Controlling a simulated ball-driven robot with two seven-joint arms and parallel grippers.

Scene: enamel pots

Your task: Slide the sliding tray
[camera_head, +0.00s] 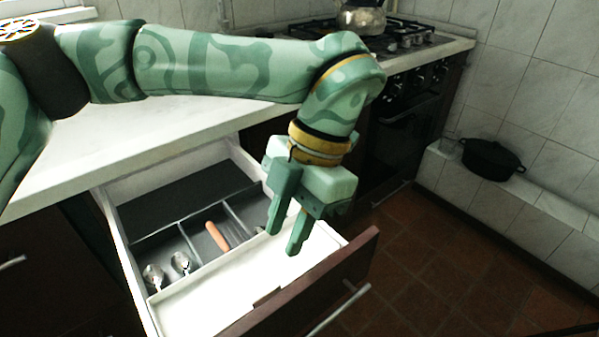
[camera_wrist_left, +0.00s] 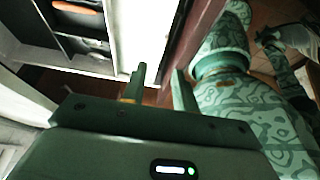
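The sliding tray (camera_head: 235,282) appears to be the shallow, empty white tray across the front of the open drawer, by its brown front panel (camera_head: 350,262). It also shows as a white band in the left wrist view (camera_wrist_left: 142,32). My left gripper (camera_head: 290,222) points down over the tray's right part, its two fingers apart with nothing between them. In the left wrist view, its fingers (camera_wrist_left: 160,85) are near the drawer front, and contact cannot be told. A pale and green part at the right edge may be my right gripper (camera_wrist_left: 292,38); its fingers are unclear.
Grey cutlery compartments (camera_head: 190,227) behind the tray hold spoons (camera_head: 154,276) and an orange-handled utensil (camera_head: 217,237). The white counter (camera_head: 90,150) lies above the drawer. A stove (camera_head: 400,40) stands behind, and a black pot (camera_head: 490,158) rests on a right ledge.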

